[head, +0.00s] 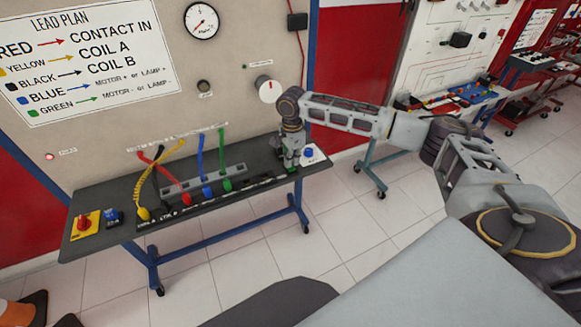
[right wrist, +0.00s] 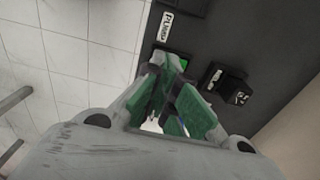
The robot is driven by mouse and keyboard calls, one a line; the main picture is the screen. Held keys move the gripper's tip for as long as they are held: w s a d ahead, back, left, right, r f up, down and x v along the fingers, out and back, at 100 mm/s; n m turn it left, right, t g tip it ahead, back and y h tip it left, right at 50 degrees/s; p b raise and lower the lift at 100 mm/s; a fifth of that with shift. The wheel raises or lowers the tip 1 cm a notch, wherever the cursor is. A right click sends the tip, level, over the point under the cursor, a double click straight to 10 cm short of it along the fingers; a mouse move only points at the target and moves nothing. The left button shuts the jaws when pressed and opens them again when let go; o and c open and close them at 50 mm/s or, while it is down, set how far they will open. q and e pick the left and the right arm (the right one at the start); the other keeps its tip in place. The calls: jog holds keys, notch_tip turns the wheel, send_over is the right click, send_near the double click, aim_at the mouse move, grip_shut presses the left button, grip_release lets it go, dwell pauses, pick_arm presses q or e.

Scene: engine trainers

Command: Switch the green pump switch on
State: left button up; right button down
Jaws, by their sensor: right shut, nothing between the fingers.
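My right gripper (head: 291,163) is shut and empty, pointing down over the right end of the dark bench top (head: 120,222). In the right wrist view its green-padded fingers (right wrist: 172,88) are together. The green pump switch (right wrist: 180,62) shows just beyond the fingertips, beside a white label that seems to read PUMP (right wrist: 165,26). The fingers cover part of the switch, so I cannot tell whether they touch it or which way it is set. In the head view the gripper largely hides the switch. My left gripper is not in view.
A black block with a white label (right wrist: 226,86) stands close to the fingers. Coloured leads plug into a grey strip (head: 232,170) on the bench. A red knob on a yellow base (head: 85,222) and a blue switch (head: 112,216) sit at the left end. The upright panel (head: 110,120) rises behind.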

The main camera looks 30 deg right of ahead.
aim_at(292, 169)
jog(key=shift+f, duration=1.1)
dwell(1.8)
jog(key=shift+r+p, duration=0.1)
jog(key=shift+p, duration=0.2)
jog(key=shift+r+p, duration=2.35)
jog(key=shift+p, duration=0.85)
jog(key=shift+r+p, duration=1.1)
jog(key=shift+p, duration=0.05)
